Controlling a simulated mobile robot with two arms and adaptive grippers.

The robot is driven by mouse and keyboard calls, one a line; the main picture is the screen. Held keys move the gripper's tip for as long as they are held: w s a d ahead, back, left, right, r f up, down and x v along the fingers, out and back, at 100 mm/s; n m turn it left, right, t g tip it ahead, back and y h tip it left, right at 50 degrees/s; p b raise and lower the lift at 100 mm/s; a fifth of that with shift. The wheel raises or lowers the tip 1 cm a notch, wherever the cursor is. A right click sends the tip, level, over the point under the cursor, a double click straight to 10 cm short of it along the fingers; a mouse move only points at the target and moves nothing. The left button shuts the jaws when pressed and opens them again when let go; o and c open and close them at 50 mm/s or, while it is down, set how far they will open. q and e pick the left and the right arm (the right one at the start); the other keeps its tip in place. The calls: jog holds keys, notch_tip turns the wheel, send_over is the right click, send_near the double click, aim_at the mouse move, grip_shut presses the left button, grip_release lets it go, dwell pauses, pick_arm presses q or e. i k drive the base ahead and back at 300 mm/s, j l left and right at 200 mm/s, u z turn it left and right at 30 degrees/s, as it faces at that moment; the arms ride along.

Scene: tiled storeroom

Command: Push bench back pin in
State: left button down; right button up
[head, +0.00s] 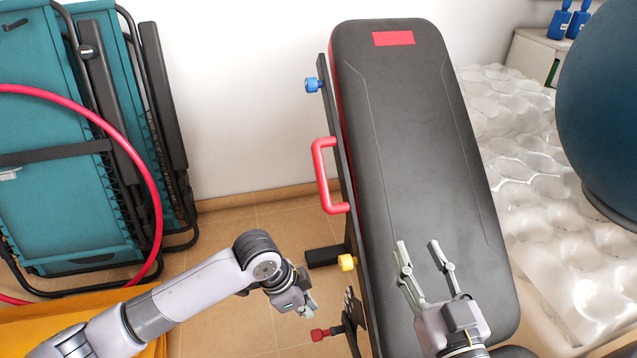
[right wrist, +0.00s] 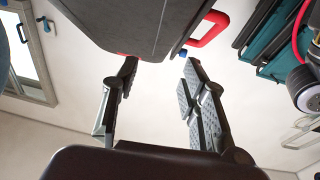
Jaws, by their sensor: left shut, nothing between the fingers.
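The black padded bench (head: 410,130) leans with its long pad tilted up in the head view. Along its left side are a blue knob (head: 314,85), a red handle (head: 330,175), a yellow knob (head: 347,262) and a red knob (head: 320,334). I cannot tell which knob is the back pin. My left gripper (head: 309,308) is shut and empty, left of and below the yellow knob, close above the red knob. My right gripper (head: 418,244) is open and empty in front of the lower pad. The right wrist view shows its spread fingers below the bench (right wrist: 145,25).
Folded teal loungers (head: 70,150) and a pink hoop (head: 145,170) stand at the left. An orange mat (head: 60,312) lies at lower left. Bubble wrap (head: 560,240) and a large blue ball (head: 605,110) are at the right. Tiled floor is clear left of the bench.

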aim_at(323, 334)
jog(key=k+j, duration=0.7)
jog(key=k, duration=0.2)
